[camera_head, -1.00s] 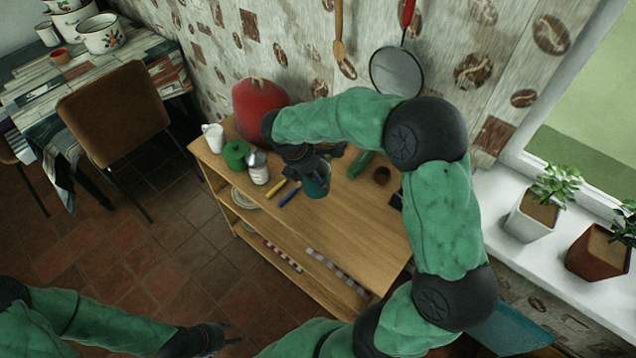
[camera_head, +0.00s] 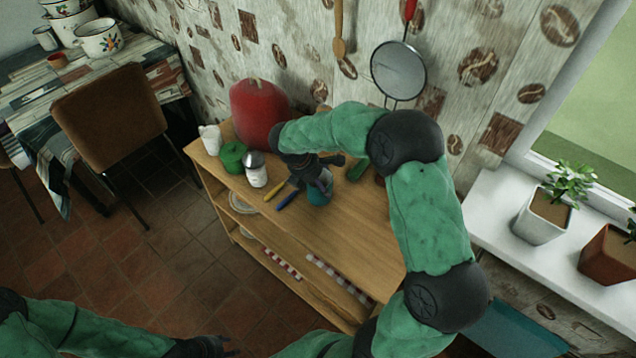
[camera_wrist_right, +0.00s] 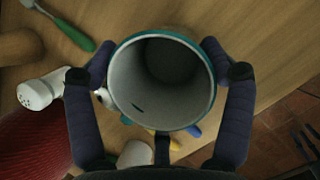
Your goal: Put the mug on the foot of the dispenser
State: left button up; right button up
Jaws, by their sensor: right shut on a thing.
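The mug (camera_head: 319,195) is teal outside. In the right wrist view its pale inside and teal rim (camera_wrist_right: 162,82) face the camera. My right gripper (camera_head: 318,179) is shut on it, with a finger on each side of the rim. I cannot tell whether its base touches the wooden top. The red, rounded body (camera_head: 258,112), apparently the dispenser, stands at the back left of the cabinet; its red side (camera_wrist_right: 32,145) shows at the lower left in the wrist view. Its foot is hidden behind my right arm. My left gripper (camera_head: 226,346) is empty, low at the picture's bottom edge, away from the cabinet.
On the wooden cabinet (camera_head: 350,232) stand a white vessel (camera_head: 210,139), a green jar (camera_head: 233,156) and a metal-lidded jar (camera_head: 256,170). Yellow (camera_head: 273,190) and blue (camera_head: 288,199) items lie nearby. A white shaker (camera_wrist_right: 42,90) is left of the mug. The cabinet's front right is clear.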

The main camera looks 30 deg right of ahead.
jog(key=shift+f, duration=0.1)
jog(key=o, duration=1.3)
